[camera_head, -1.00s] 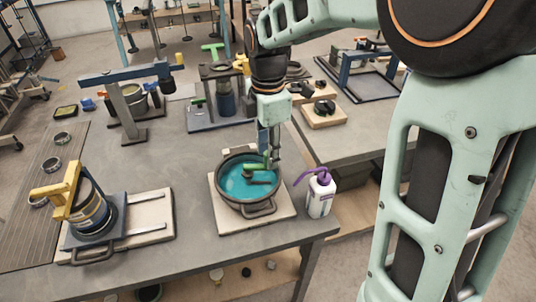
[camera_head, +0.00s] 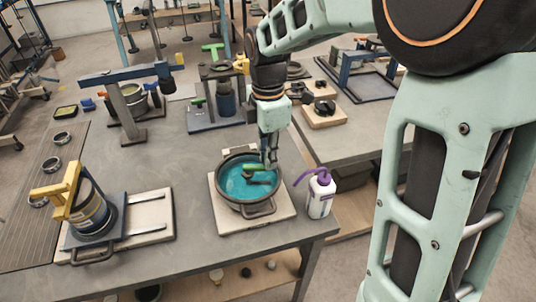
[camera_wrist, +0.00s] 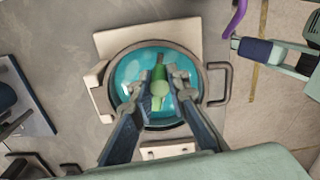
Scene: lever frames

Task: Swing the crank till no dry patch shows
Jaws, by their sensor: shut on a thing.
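A round dark pan (camera_head: 223,190) with a teal wet surface inside stands on a pale board (camera_head: 228,221) near the table's front edge. A crank with a green handle (camera_head: 253,167) sits inside the pan. My gripper (camera_head: 268,160) reaches down into the pan from above. In the wrist view my gripper (camera_wrist: 168,88) has its two fingers on either side of the green handle (camera_wrist: 159,92), closed on it. The teal surface (camera_wrist: 130,68) shows around the fingers with some paler streaks. Part of the pan floor is hidden by the fingers and crank.
A white bottle with a purple spout (camera_head: 319,194) stands close to the right of the pan. A yellow clamp device (camera_head: 65,190) stands on a board at left. A blue-armed press (camera_head: 125,75) and a green-handled stand (camera_head: 213,90) are behind. Bare table lies left of the pan.

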